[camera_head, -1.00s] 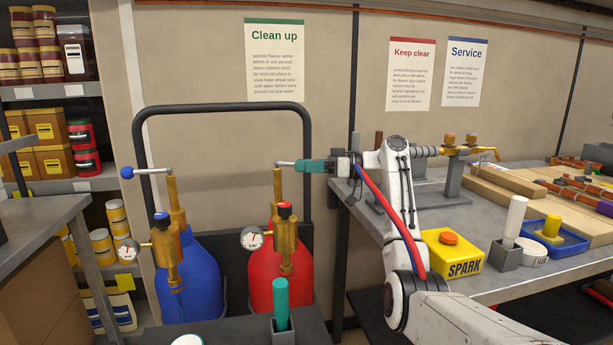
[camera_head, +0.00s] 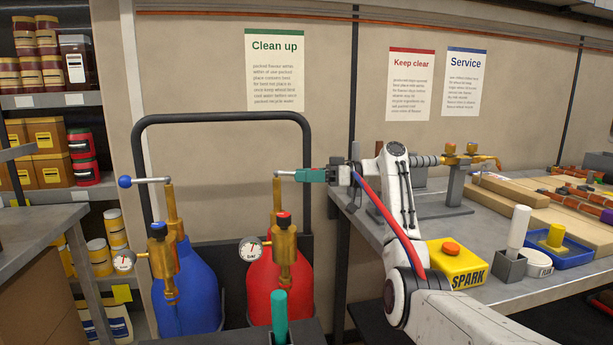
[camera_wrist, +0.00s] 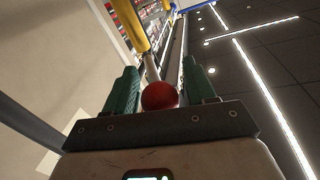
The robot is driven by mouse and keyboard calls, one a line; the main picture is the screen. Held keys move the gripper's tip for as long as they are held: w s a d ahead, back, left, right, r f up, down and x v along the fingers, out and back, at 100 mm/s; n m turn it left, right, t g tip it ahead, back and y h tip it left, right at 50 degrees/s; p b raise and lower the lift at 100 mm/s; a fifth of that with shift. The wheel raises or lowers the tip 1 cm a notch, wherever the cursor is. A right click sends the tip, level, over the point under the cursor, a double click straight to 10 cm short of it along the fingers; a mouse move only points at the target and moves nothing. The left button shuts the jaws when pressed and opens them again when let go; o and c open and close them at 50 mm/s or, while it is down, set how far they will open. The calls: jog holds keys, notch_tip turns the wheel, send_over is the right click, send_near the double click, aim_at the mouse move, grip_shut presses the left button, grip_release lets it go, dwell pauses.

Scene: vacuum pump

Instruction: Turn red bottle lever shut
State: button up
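The wrist view shows the red ball knob (camera_wrist: 160,96) between the two teal fingers (camera_wrist: 161,82), with what looks like a narrow gap on each side. My gripper appears open around the knob.
The blue bottle (camera_head: 188,295) stands to the left, its blue-knobbed lever (camera_head: 150,181) also horizontal. A black frame (camera_head: 222,118) arches behind both bottles. A workbench (camera_head: 440,226) with a yellow SPARK box (camera_head: 455,264) is right.

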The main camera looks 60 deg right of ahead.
jog(key=shift+o, duration=0.2)
jog(key=v, duration=0.7)
jog(key=shift+s+d, duration=0.2)
